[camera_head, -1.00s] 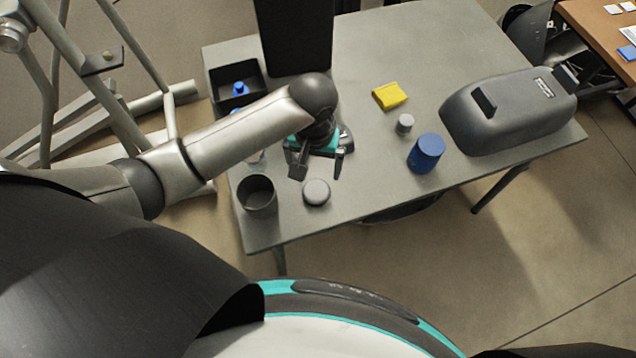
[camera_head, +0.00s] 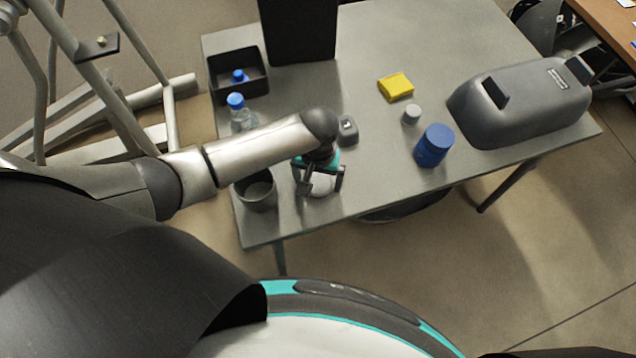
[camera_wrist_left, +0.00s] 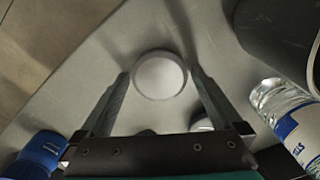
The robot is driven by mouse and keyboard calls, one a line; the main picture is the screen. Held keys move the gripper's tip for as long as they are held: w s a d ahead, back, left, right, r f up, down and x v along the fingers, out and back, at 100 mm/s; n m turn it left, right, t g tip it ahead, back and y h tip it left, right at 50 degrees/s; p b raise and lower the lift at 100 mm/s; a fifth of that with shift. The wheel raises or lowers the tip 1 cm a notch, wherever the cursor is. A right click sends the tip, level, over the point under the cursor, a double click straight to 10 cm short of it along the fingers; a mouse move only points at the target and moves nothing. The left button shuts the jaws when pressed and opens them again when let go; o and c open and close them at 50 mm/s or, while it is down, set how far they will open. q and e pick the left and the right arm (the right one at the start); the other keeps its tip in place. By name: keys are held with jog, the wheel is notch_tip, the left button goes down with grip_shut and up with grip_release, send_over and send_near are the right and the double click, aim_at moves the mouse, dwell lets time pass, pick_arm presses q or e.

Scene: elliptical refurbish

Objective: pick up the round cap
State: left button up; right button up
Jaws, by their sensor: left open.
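The round cap (camera_head: 321,187) is a pale grey disc lying flat near the front edge of the grey table, partly hidden by my gripper in the head view. It shows whole in the left wrist view (camera_wrist_left: 160,76), between the fingertips. My left gripper (camera_head: 322,191) is open above the cap, with one finger on each side of it. The gripper also shows in the left wrist view (camera_wrist_left: 159,74). I cannot tell whether the fingers touch the cap. My right gripper is not in view.
A dark cup (camera_head: 256,191) stands close left of the cap, with a clear blue-capped bottle (camera_head: 243,118) behind it. A blue jar (camera_head: 434,146), a small grey cylinder (camera_head: 411,114), a yellow block (camera_head: 396,86) and a large dark device (camera_head: 520,105) stand to the right.

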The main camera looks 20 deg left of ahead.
pick_arm(q)
jog(key=shift+c, duration=0.2)
jog(key=c, duration=1.1)
jog(key=shift+o, duration=0.2)
jog(key=shift+r, duration=0.1)
